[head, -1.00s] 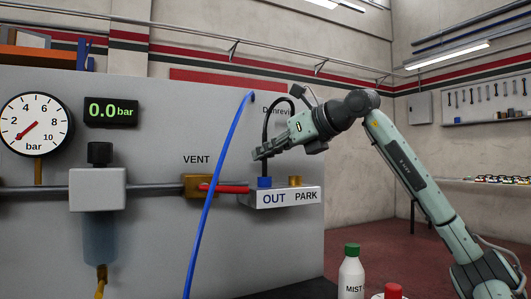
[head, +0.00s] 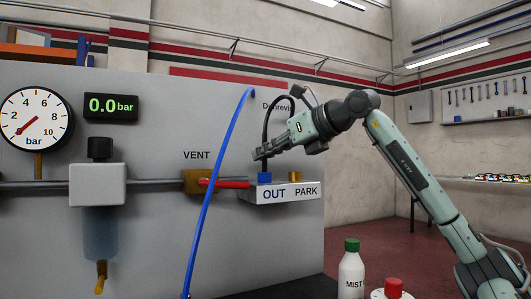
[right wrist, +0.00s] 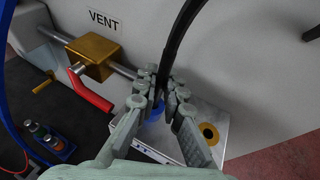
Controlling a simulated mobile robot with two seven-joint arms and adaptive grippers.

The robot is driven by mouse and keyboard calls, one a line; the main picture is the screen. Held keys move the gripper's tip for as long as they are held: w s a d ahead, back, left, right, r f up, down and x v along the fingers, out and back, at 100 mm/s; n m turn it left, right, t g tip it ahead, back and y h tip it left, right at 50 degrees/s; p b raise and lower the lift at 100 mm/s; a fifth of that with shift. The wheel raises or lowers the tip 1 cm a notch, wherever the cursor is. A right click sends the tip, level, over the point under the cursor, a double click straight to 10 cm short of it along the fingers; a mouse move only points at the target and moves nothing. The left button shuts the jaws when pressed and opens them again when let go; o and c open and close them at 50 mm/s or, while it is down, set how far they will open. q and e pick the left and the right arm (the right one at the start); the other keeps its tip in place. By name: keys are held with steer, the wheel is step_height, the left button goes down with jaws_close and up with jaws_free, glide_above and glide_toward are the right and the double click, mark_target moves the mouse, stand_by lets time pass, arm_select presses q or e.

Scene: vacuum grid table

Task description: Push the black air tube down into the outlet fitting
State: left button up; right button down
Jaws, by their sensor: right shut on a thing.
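The black air tube (head: 265,117) loops down from the panel to the OUT side of the outlet block (head: 283,197). In the right wrist view the tube (right wrist: 178,38) runs down between the fingers. My right gripper (head: 258,153) is shut on the tube just above the blue outlet fitting (head: 265,178). The tube's lower end is at the blue fitting; how deep it sits cannot be told. In the right wrist view the blue fitting (right wrist: 156,113) is partly hidden by the fingers. My left gripper is not in view.
The brass PARK fitting (head: 295,177) stands beside OUT. A red lever (head: 225,184) on the brass vent valve (head: 196,183) reaches close to the block. A blue hose (head: 215,165) crosses in front. The gauge display (head: 110,109) reads 0.0 bar. A MIST bottle (head: 351,272) stands below right.

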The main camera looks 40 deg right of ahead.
steer(key=c, duration=1.6)
jaws_free()
steer(key=shift+o, duration=0.2)
steer(key=shift+s, duration=0.1)
steer(key=v, duration=1.1)
steer(key=shift+s, duration=0.4)
steer(key=shift+r, duration=0.15)
